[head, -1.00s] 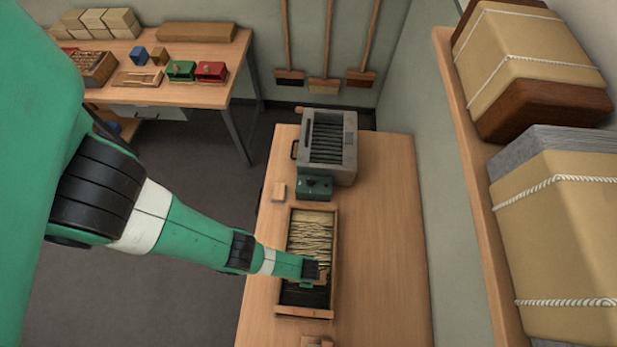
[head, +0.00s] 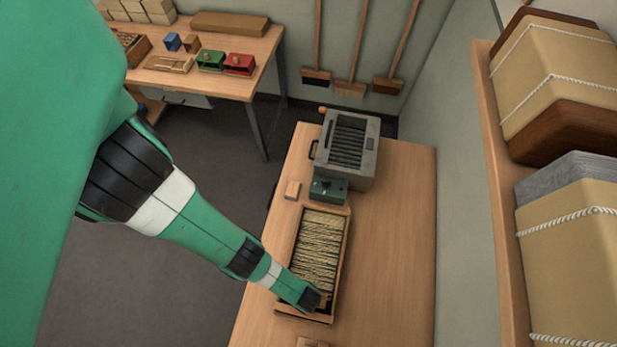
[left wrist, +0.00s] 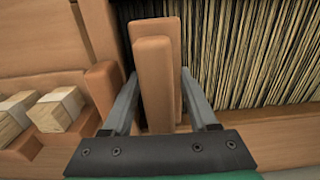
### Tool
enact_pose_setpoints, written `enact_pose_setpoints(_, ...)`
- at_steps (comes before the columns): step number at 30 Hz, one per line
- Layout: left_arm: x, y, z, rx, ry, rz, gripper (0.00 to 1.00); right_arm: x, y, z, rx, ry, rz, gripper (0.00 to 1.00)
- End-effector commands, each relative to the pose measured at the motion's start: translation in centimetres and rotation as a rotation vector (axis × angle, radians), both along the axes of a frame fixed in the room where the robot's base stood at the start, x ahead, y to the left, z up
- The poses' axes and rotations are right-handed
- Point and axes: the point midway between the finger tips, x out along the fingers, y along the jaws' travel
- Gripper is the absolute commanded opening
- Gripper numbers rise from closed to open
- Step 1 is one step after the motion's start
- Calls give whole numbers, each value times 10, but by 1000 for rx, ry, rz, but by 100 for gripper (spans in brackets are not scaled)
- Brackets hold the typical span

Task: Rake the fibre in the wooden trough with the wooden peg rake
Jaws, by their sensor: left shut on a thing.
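The wooden trough (head: 340,268) stands on the long bench in the head view, with pale fibre (head: 319,240) spread along it in fairly straight strands. My left gripper (head: 318,305) is at the trough's near end. In the left wrist view, the left gripper (left wrist: 158,105) is shut on the wooden peg rake (left wrist: 153,75). The fibre (left wrist: 262,50) lies beside the rake there, with dark gaps between strands. The rake's pegs are hidden, so I cannot tell if they touch the fibre. My right gripper is not in view.
A grey slatted machine (head: 349,145) with a green box (head: 328,187) stands beyond the trough. A small wooden block (head: 293,190) lies left of it. Pale blocks (left wrist: 55,108) sit in a wooden holder near the gripper. The bench's right side (head: 395,240) is clear.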

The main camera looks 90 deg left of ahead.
Motion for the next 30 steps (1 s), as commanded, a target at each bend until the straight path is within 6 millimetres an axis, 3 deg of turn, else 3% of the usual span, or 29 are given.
enact_pose_setpoints(5,8,17,2,-6,-2,9,0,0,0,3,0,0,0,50)
enact_pose_setpoints(16,27,85,1,-4,-2,9,0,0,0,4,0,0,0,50)
enact_pose_setpoints(30,53,169,-1,-3,-3,7,0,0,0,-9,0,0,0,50)
